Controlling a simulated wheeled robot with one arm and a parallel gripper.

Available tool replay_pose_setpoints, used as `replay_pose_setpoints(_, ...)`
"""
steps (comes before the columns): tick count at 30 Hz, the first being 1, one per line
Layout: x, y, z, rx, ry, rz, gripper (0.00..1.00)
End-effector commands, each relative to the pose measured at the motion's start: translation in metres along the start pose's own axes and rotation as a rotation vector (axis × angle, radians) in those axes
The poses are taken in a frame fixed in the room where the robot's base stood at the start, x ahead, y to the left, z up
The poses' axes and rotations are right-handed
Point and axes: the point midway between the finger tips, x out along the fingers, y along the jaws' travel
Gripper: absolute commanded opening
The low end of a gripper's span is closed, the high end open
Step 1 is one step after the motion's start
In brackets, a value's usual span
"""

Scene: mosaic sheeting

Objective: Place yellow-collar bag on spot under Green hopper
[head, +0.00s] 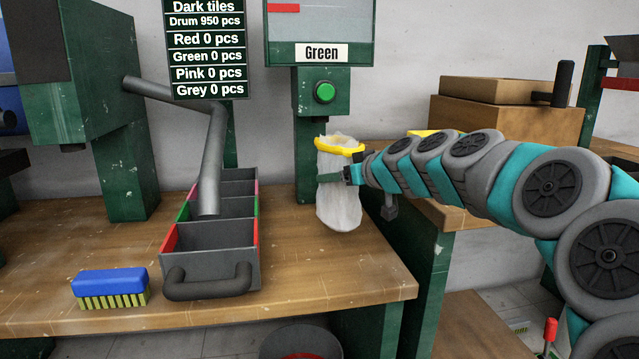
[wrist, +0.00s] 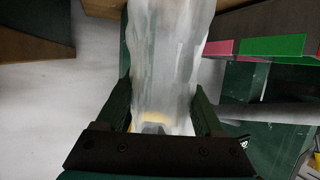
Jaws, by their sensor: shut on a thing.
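The yellow-collar bag (head: 340,195) is a whitish, translucent bag with a yellow ring at its top. It hangs upright in my gripper (head: 337,177), which is shut on it from the right. It also fills the middle of the wrist view (wrist: 167,60), between the two fingers (wrist: 165,110). The Green hopper (head: 318,53) has a sign reading "Green" and a green button on the housing below it. The bag is below and slightly right of that button, in front of the green post. I cannot tell whether the bag's bottom touches the bench. The spot itself cannot be made out.
A grey divided tray (head: 210,240) with coloured edges stands left of the bag, under a grey pipe (head: 210,160). A blue brush (head: 110,285) lies at the front left. The wooden bench (head: 330,285) is clear in front of the bag. A cardboard box (head: 510,120) stands at right.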

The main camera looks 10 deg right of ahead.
Motion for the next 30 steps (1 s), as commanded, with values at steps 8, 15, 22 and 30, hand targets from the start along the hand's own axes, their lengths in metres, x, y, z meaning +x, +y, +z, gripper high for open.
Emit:
replay_pose_setpoints(8,0.050,-0.001,-0.016,-0.001,-0.005,-0.002,0.00)
replay_pose_setpoints(15,0.062,0.000,-0.023,0.000,0.000,0.000,0.00)
replay_pose_setpoints(22,0.076,-0.001,-0.005,0.003,-0.003,-0.001,0.00)
replay_pose_setpoints(30,0.081,0.000,0.008,0.000,-0.001,-0.001,0.00)
